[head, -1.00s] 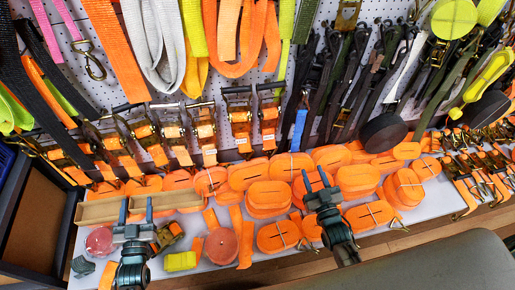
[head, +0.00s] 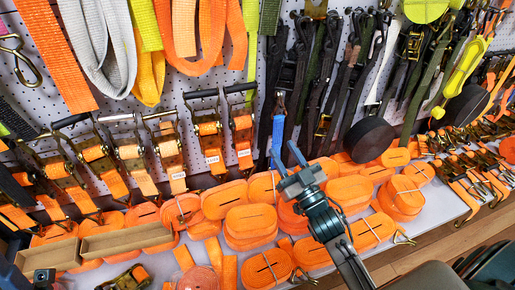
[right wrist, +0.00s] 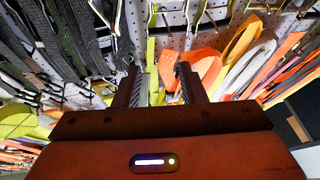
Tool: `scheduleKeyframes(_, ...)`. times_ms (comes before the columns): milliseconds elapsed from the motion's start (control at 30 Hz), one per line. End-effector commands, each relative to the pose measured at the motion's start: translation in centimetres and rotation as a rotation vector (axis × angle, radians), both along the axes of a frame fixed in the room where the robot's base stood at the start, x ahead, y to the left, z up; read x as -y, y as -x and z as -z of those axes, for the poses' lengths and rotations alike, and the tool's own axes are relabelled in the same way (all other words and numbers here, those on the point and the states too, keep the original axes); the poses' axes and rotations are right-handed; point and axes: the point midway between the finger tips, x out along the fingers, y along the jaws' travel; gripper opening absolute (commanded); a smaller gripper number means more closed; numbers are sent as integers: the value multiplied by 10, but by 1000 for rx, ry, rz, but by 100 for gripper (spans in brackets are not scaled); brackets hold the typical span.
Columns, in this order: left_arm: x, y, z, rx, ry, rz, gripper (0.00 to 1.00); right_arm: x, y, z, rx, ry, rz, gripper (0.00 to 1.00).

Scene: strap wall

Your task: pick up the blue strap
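The blue strap (head: 278,136) hangs low on the pegboard among black straps, left of a black roll. My right gripper (head: 286,158) is in front of and just below its lower end in the head view. Its two fingers are apart with nothing between them. In the right wrist view the fingers (right wrist: 158,82) also stand apart, and I cannot make out the blue strap there. Whether a finger touches the strap cannot be told. A small dark part at the lower left of the head view may belong to my left arm; its fingers cannot be made out.
Orange strap rolls (head: 251,222) cover the shelf under my right gripper. Ratchet buckles (head: 208,140) hang to the left. A black roll (head: 369,139) and more dark straps are close on the right. A cardboard tray (head: 126,241) lies at the lower left.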

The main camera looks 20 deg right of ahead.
Motion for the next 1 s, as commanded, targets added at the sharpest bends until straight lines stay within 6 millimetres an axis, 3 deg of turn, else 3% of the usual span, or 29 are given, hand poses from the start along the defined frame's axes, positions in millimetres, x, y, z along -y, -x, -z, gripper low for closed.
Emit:
scheduleKeyframes(100, 0, 0, 0, 1, 0, 0, 56, 23, -26, 51, -198, -18, 76, 37)
scheduleKeyframes(200, 0, 0, 0, 0, 0, 0, 56, 40, -38, 81, -314, -34, 135, 37)
scheduleKeyframes(300, 0, 0, 0, -1, 0, 0, 56, 50, -44, 97, -375, -45, 172, 37)
scheduleKeyframes(600, 0, -1, 0, -6, 0, 0, 56, 55, -86, 103, -393, -52, 184, 37)
scheduleKeyframes(867, 0, 0, 2, 0, 1, 0, 56, 57, -106, 104, -392, -51, 183, 37)
scheduleKeyframes(1000, 0, 0, 3, 9, 3, -1, 56, 59, -128, 107, -391, -51, 182, 37)
